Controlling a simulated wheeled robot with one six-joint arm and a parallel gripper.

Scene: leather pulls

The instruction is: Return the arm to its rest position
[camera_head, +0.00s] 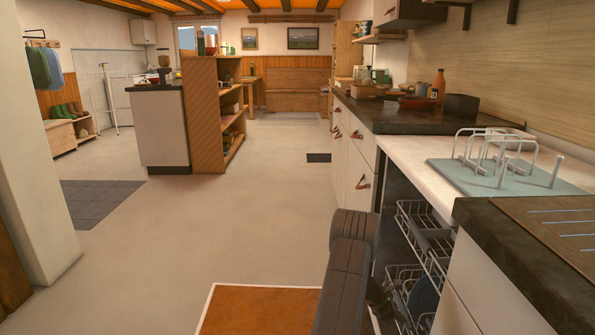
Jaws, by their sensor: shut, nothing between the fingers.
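My arm (345,275) stands folded at the bottom centre, its thick dark grey links close to the camera. My gripper (386,298) shows as a small dark shape just right of the arm, partly hidden by it. It is shut and empty. It appears in front of the open dishwasher's racks; I cannot tell whether it touches them.
Wire racks (425,235) stand in the open bay at right, with a dark plate (422,300) in the lower one. Above are a pale counter (415,155) and a dish rack (495,175). A wooden shelf (203,110) stands farther back. The floor (170,235) left is clear.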

